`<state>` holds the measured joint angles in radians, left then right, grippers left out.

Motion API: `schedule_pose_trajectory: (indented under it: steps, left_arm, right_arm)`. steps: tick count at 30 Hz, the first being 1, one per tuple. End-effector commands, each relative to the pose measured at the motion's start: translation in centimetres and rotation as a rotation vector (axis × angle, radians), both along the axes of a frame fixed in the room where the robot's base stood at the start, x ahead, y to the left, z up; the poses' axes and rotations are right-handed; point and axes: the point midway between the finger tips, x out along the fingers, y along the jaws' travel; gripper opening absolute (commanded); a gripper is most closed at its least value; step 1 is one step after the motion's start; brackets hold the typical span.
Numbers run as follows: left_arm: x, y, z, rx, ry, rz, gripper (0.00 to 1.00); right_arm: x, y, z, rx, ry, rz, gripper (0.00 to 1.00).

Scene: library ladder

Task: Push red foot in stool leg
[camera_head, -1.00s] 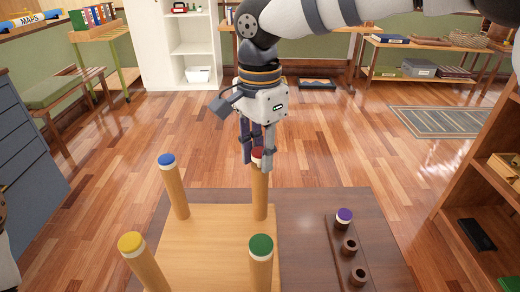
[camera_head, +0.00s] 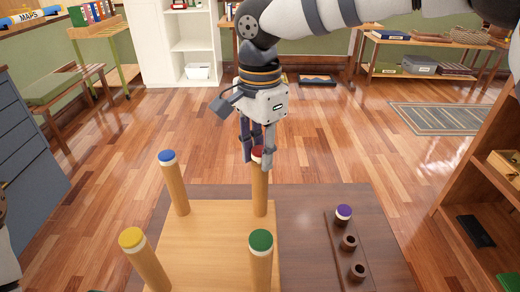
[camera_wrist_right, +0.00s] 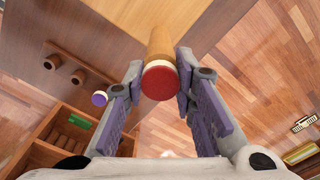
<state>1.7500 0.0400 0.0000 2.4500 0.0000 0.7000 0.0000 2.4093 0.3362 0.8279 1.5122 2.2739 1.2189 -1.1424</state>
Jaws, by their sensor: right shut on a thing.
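The red foot (camera_head: 257,154) sits at the top end of the far right wooden stool leg (camera_head: 260,194). In the right wrist view the red foot (camera_wrist_right: 161,82) has a pale band between it and the leg (camera_wrist_right: 160,43). My right gripper (camera_head: 258,163) is above that leg with its fingers pointing down, shut on the red foot, one finger on each side. The fingers partly hide the foot in the head view. The stool seat (camera_head: 215,245) lies upside down, legs up. My left gripper is not in view.
The other legs carry a blue foot (camera_head: 167,156), a yellow foot (camera_head: 131,238) and a green foot (camera_head: 261,240). A dark rack (camera_head: 346,258) at right holds a purple foot (camera_head: 344,212) and two empty cups. A wooden shelf (camera_head: 450,200) stands at the right edge.

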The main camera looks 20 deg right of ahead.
Motion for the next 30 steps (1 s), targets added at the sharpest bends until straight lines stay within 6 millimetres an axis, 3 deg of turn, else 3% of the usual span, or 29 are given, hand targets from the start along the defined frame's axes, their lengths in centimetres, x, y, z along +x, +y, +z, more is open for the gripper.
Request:
schedule_pose_trajectory:
  steps: [30]
  left_arm:
    - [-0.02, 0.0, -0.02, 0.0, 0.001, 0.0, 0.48]
  right_arm:
    - [-0.01, 0.01, -0.87, 0.0, 0.0, 0.0, 0.16]
